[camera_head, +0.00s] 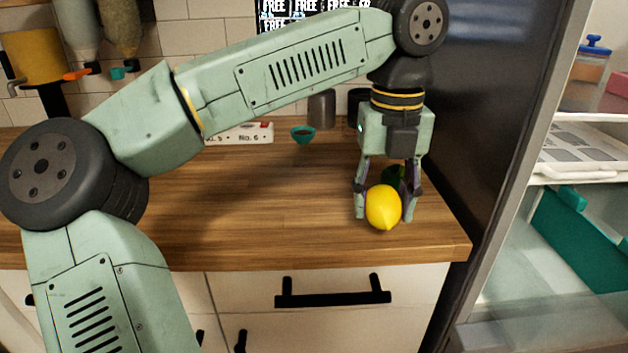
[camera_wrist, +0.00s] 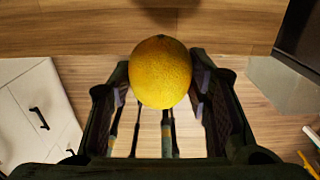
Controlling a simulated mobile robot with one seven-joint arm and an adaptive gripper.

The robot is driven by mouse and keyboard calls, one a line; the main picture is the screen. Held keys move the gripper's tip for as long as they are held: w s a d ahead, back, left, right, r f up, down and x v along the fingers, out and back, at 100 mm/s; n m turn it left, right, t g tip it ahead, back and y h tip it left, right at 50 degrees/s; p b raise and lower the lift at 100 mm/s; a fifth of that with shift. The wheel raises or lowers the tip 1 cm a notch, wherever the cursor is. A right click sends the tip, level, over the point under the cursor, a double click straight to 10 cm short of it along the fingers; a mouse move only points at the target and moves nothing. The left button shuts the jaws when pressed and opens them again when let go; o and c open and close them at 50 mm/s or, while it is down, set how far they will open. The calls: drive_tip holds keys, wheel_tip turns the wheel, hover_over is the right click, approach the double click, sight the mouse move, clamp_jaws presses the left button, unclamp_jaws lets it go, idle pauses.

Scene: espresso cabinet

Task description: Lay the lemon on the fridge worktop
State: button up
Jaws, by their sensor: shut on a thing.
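The yellow lemon (camera_head: 383,208) is between the fingers of my gripper (camera_head: 386,212), which is shut on it. In the wrist view the lemon (camera_wrist: 160,72) sits between both dark fingers (camera_wrist: 162,88). The wooden worktop (camera_head: 270,200) appears behind and around the gripper in the head view, near its right end. In the wrist view the worktop (camera_wrist: 80,28) fills the top, and the lemon overlaps its front edge, with floor below. I cannot tell exactly how high the lemon is held.
A dark green object (camera_head: 393,177) shows partly behind my gripper. A teal bowl (camera_head: 303,134) and a white box (camera_head: 250,133) stand at the back. The open fridge (camera_head: 560,210) is at the right. The middle of the worktop is clear. A drawer handle (camera_head: 332,292) juts out below.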

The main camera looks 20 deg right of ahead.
drive_tip(key=p, duration=0.5)
hover_over(321, 199)
drive_tip(key=shift+s+d+f, duration=0.1)
drive_tip(key=shift+s+f, duration=0.25)
drive_tip(key=shift+f, duration=0.25)
drive_tip(key=f, duration=0.1)
drive_tip(key=f+p, duration=0.1)
drive_tip(key=f, duration=0.1)
drive_tip(key=shift+w, duration=0.3)
drive_tip(key=shift+f, duration=0.35)
drive_tip(key=shift+f+b, duration=0.25)
drive_tip(key=shift+b, duration=0.05)
drive_tip(key=o, duration=1.2)
drive_tip(key=shift+r, duration=0.1)
wheel_tip(321, 199, up, 12)
drive_tip(key=shift+r+b, duration=0.2)
drive_tip(key=shift+b, duration=0.2)
